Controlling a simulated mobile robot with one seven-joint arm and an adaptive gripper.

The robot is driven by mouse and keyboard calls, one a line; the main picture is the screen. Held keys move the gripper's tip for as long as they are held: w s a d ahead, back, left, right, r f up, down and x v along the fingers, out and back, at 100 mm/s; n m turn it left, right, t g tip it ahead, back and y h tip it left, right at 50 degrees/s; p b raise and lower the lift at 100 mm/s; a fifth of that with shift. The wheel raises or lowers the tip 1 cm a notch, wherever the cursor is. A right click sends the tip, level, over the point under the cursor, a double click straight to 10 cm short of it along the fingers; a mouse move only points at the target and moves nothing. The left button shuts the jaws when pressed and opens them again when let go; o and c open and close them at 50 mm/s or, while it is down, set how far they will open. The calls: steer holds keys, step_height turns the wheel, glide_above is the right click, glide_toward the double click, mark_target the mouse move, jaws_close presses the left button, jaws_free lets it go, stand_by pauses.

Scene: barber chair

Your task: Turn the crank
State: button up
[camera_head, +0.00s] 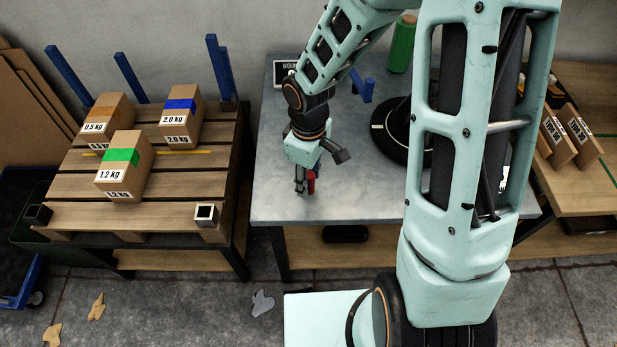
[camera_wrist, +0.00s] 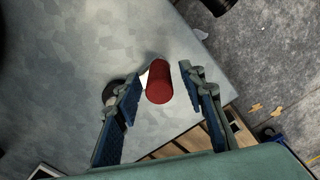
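The crank's red cylindrical handle (camera_wrist: 159,82) stands between the two fingers of my gripper (camera_wrist: 163,75) in the wrist view. The fingers are open, with a small gap on each side of the handle. In the head view my gripper (camera_head: 305,188) points down over the grey table, and a bit of the red handle (camera_head: 311,181) shows beside its fingers. The rest of the crank is mostly hidden by the gripper and arm. A dark round part (camera_wrist: 112,92) shows partly behind the left finger in the wrist view.
The grey metal table (camera_head: 350,205) carries a black round base (camera_head: 385,140), partly behind my arm, a green roll (camera_head: 401,45) and a small sign (camera_head: 287,72). A wooden pallet table (camera_head: 75,190) with weight-labelled boxes (camera_head: 123,165) stands left. The table's front strip is clear.

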jaws_close()
steer(key=shift+d, duration=0.1)
stand_by(0.3)
